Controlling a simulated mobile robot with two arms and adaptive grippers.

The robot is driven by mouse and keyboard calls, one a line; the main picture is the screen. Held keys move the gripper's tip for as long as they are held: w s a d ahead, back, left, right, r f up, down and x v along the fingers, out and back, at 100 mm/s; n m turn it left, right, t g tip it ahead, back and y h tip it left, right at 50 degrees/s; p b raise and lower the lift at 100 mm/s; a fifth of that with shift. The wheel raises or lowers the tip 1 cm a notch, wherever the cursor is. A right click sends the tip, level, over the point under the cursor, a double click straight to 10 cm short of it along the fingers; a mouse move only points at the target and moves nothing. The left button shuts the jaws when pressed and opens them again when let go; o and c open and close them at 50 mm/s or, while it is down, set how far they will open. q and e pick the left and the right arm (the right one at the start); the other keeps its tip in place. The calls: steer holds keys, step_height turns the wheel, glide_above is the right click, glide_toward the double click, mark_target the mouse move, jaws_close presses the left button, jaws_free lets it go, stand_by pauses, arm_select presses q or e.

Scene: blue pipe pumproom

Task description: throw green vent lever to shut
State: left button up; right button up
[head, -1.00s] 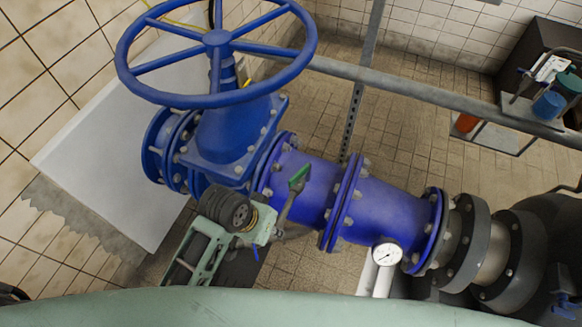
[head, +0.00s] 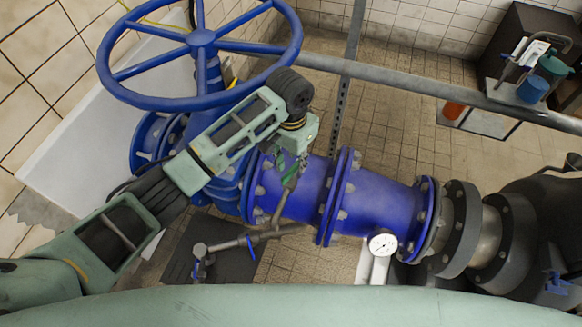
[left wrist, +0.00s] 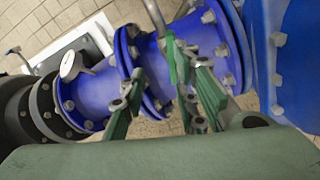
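The vent lever is a grey stem (head: 287,189) with a green handle; it rises at a slant in front of the blue pipe (head: 380,200). In the head view my left gripper (head: 288,166) is over the lever's top end and hides most of the handle. In the left wrist view the two green fingers of my left gripper (left wrist: 168,72) are spread apart. The green handle (left wrist: 172,60) shows between them, nearer the right finger. I cannot tell whether they touch. My right gripper is not in view.
A large blue handwheel (head: 202,40) stands left of my wrist. A grey rail (head: 400,80) runs behind the pipe. A white gauge (head: 382,244) sits at the pipe's right part. A small valve with a blue handle (head: 251,246) lies below the lever.

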mark_target(291, 170)
arm_select(q)
steer(key=shift+w+a+r, duration=0.45)
steer(key=shift+w, duration=0.25)
step_height(291, 170, down, 8)
steer(key=shift+r, duration=0.2)
jaws_close()
